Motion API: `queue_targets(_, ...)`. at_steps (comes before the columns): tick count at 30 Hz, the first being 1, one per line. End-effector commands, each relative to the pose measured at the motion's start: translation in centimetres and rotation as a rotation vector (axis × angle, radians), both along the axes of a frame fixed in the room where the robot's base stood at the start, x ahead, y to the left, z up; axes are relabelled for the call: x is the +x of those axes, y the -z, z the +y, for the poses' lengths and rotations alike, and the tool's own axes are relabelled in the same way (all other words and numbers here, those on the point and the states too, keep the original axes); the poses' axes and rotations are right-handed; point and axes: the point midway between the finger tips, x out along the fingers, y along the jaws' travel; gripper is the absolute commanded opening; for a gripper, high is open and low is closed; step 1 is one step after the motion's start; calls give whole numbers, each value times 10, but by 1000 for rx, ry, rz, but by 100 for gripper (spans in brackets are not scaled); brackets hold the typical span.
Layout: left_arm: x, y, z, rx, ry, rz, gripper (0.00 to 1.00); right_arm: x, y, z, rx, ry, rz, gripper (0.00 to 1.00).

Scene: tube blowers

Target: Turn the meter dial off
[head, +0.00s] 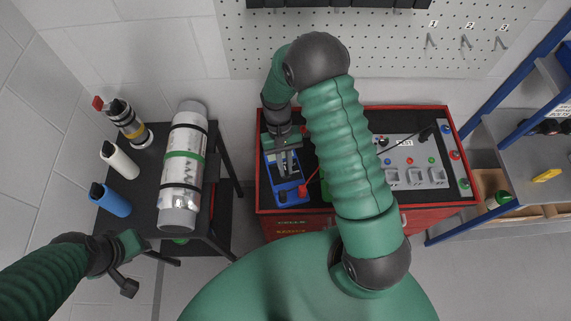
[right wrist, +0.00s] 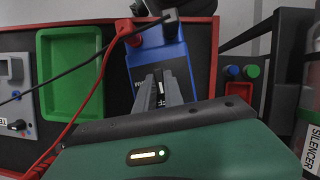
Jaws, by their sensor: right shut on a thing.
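The blue meter (head: 291,195) lies at the left end of the red-edged bench, under my right gripper. In the right wrist view the meter (right wrist: 172,60) is straight ahead, with a black and a red lead at its far end. My right gripper (head: 288,168) reaches down onto the middle of the meter. Its two fingers (right wrist: 163,84) are close together, shut on the meter's dial, which they mostly hide. I cannot tell where the dial points. My left gripper (head: 130,268) is at the lower left, away from the meter, and its jaws are unclear.
A green tray (right wrist: 70,72) lies beside the meter. A grey test panel (head: 412,160) is on the bench's right part. A black table (head: 150,190) at left bears a large silver cylinder (head: 183,165) and several bottles. A pegboard (head: 380,45) is behind.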

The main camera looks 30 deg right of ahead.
Motion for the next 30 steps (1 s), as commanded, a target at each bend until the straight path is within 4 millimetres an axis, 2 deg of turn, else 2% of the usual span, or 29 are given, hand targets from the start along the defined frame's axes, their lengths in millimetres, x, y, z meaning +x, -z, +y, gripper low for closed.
queue_targets(16,0,-1,0,0,0,0,36,-2,0,1,2,-27,5,0)
queue_targets(17,0,-1,0,0,0,0,36,-2,0,1,2,-27,5,15)
queue_targets(21,0,-1,0,0,0,0,36,-1,0,1,1,-26,4,33)
queue_targets(30,0,-1,0,0,0,0,36,0,0,0,0,-25,2,35)
